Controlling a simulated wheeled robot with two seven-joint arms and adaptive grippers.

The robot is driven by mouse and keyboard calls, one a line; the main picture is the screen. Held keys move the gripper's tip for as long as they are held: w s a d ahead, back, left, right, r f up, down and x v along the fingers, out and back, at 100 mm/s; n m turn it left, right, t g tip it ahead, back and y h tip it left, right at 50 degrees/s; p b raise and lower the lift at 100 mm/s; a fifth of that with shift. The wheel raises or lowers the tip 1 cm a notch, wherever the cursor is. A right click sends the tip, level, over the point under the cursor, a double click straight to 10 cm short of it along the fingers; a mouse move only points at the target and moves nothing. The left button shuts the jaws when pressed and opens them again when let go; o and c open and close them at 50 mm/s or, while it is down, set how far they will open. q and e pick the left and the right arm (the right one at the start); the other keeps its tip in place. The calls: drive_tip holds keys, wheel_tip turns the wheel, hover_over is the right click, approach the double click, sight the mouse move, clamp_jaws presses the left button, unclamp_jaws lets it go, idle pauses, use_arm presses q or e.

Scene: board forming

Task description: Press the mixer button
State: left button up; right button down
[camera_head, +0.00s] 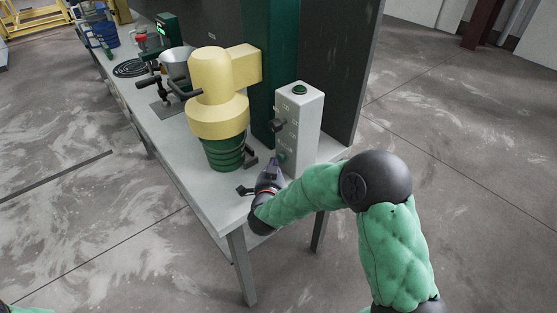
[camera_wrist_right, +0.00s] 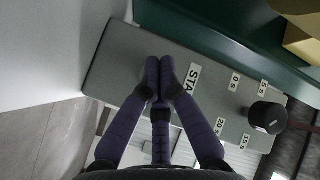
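The mixer (camera_head: 219,90) is pale yellow, with a green ribbed bowl below its head. Right of it stands a grey control box (camera_head: 306,124) with a green button on top (camera_head: 300,89), a black knob (camera_head: 279,125) and a lower green button (camera_head: 281,156) on its front. My right gripper (camera_head: 273,168) is close to that lower button. In the wrist view my right gripper (camera_wrist_right: 160,66) has its fingers together, empty, over the panel beside letters reading "STA". The fingers hide what lies under their tips; I cannot tell whether they touch. My left gripper is not in view.
The mixer and box stand on a light table (camera_head: 222,203). A dark green column (camera_head: 282,60) and dark panel rise behind the box. A metal pot (camera_head: 177,63) and a black coil plate (camera_head: 130,68) are farther along. The floor left of the table is clear.

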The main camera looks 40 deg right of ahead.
drive_tip(key=shift+d, duration=0.2)
idle(0.4)
drive_tip(key=shift+s+a, duration=0.1)
drive_tip(key=shift+a, duration=0.85)
drive_tip(key=shift+s+a+p, duration=0.15)
drive_tip(key=shift+a+p, duration=0.3)
drive_tip(key=shift+a, duration=2.55)
